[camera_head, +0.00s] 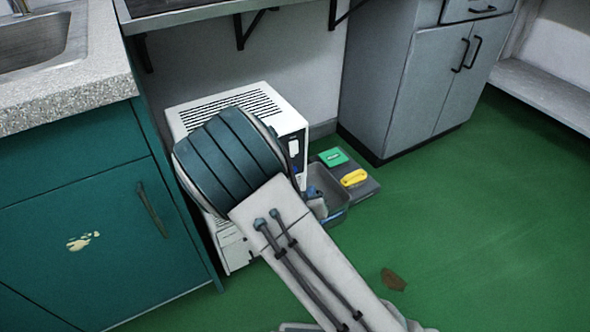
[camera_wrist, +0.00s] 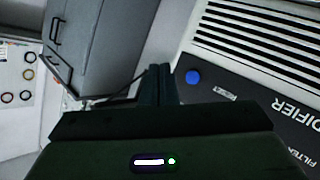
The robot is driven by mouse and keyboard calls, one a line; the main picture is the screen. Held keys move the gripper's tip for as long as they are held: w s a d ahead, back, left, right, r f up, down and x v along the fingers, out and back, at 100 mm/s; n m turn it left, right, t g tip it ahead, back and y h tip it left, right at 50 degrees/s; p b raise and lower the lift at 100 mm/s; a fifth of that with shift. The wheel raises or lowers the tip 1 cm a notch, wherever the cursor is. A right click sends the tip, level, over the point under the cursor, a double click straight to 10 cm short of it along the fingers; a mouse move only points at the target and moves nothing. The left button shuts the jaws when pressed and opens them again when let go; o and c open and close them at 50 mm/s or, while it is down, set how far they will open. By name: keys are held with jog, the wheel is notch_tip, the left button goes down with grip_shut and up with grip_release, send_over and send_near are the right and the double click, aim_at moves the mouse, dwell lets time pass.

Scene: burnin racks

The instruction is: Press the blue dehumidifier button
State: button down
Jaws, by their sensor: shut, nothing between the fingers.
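The dehumidifier (camera_head: 288,117) is a white box with a slatted top, standing on the floor below the counter shelf. In the wrist view its dark panel (camera_wrist: 262,118) carries part of the word "DEHUMIDIFIER". The blue button (camera_wrist: 193,77) is round and sits on that panel near the slats. My gripper (camera_wrist: 160,70) is shut and empty. In the wrist view its fingertips are just left of the blue button; I cannot tell how far above or in front of it they are. In the head view my arm hides the gripper and the button.
A grey bin (camera_head: 335,207) stands right of the dehumidifier, with a green item (camera_head: 333,157) and a yellow item (camera_head: 354,178) beside it. A teal cabinet (camera_head: 100,235) is close on the left, a grey cabinet (camera_head: 415,85) on the right. Green floor is open at right, with a brown patch (camera_head: 393,279).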

jog(key=w+a, duration=0.3)
jog(key=w, duration=0.2)
jog(key=shift+a, duration=0.2)
jog(key=shift+w+a+p, duration=0.1)
jog(key=shift+p, duration=0.2)
dwell(1.7)
jog(key=shift+w+a, duration=0.15)
jog(key=shift+w, duration=0.1)
jog(key=shift+w+a, duration=0.2)
jog(key=shift+w, duration=0.1)
dwell(0.7)
jog(key=shift+s+d, duration=0.4)
jog(key=shift+s, duration=0.3)
jog(key=s+d, duration=0.1)
jog(key=s, duration=0.1)
jog(key=s+d, duration=0.2)
dwell(0.6)
